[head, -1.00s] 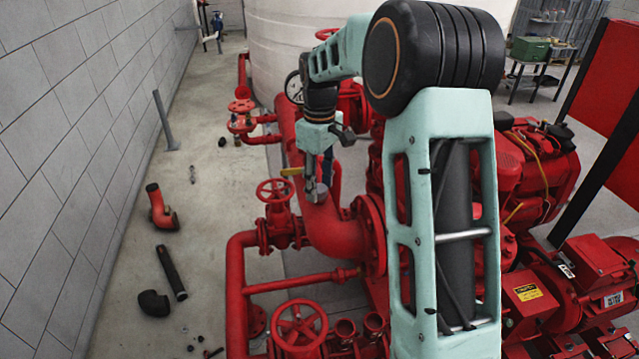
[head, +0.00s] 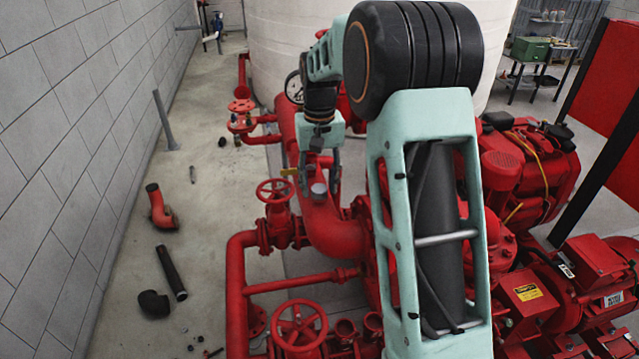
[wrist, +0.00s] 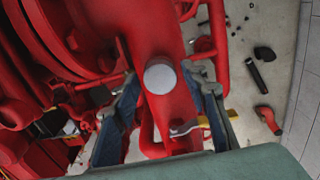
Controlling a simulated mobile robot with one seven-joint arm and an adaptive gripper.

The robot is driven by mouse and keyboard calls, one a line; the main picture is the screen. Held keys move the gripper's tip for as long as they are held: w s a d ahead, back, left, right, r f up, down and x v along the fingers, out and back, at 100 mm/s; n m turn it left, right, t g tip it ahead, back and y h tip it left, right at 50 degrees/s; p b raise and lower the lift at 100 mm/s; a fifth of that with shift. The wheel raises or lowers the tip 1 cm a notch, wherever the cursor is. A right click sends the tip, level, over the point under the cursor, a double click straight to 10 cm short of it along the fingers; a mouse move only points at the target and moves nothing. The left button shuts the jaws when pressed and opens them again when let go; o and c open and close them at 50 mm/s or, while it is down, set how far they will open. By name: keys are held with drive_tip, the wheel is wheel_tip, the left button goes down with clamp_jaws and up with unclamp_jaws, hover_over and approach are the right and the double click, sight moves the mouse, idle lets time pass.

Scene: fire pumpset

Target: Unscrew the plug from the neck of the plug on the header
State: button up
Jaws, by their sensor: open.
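The plug (head: 319,189) is a grey round cap on top of the red header pipe (head: 335,235). In the wrist view the plug (wrist: 160,78) shows as a pale disc from above, seated on the pipe. My gripper (head: 322,180) is over the header with its fingers spread at the plug's far side. In the wrist view my gripper (wrist: 168,92) has one finger to each side of the plug, with gaps visible. It is open and holds nothing. The neck under the plug is mostly hidden.
A yellow-handled lever (wrist: 200,122) sits beside the header, close to one finger. Red valve handwheels (head: 274,190) and pipes stand near. A large white tank (head: 270,50) rises behind. Loose pipe pieces (head: 171,272) lie on the floor by the grey wall.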

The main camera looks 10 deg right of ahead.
drive_tip(key=m, duration=1.3)
drive_tip(key=shift+m, duration=0.3)
clamp_jaws()
drive_tip(key=n, duration=0.3)
drive_tip(key=shift+n, duration=0.9)
